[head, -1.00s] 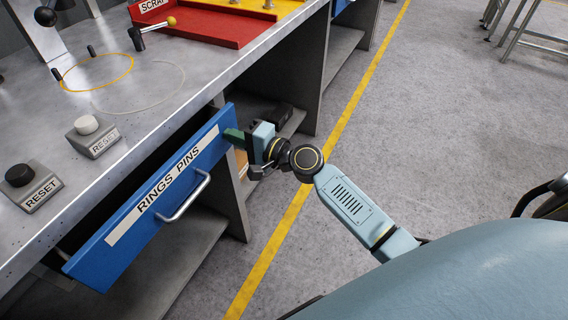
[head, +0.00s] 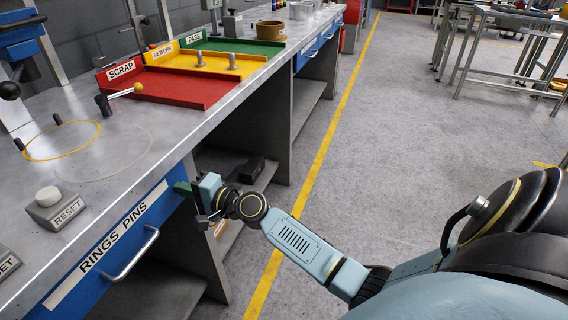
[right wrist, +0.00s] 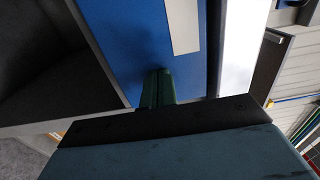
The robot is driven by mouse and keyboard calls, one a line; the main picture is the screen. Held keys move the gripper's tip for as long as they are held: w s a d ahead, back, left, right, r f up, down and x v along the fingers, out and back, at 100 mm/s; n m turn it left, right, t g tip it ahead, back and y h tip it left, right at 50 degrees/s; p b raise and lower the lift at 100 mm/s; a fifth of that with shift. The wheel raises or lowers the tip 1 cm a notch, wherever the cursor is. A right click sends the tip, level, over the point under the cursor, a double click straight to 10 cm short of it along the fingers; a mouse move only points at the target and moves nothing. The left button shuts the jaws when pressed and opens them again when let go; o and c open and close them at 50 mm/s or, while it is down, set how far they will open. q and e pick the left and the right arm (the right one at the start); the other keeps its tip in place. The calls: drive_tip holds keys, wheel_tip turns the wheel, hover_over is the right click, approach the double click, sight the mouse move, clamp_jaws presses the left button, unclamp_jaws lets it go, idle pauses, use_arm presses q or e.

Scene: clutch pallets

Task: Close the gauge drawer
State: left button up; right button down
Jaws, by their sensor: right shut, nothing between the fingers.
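The blue drawer labelled RINGS PINS (head: 165,200), with a silver bar handle (head: 133,255), is under the front edge of the metal workbench. Its front sits close beneath the bench edge, with no clear gap showing; whether it is fully home I cannot tell. My right gripper (head: 181,188) is shut and empty, its green fingertips at the upper right end of the drawer front. In the right wrist view the shut fingertips (right wrist: 158,87) meet the blue drawer face (right wrist: 140,40), apparently touching it. My left gripper is out of view.
A dark box (head: 247,168) lies on the shelf below.

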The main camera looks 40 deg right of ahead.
drive_tip(key=shift+a+r, duration=0.1)
drive_tip(key=shift+r, duration=0.05)
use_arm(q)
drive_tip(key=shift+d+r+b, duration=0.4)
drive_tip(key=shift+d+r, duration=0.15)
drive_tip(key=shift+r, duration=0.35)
use_arm(e)
drive_tip(key=v, duration=1.4)
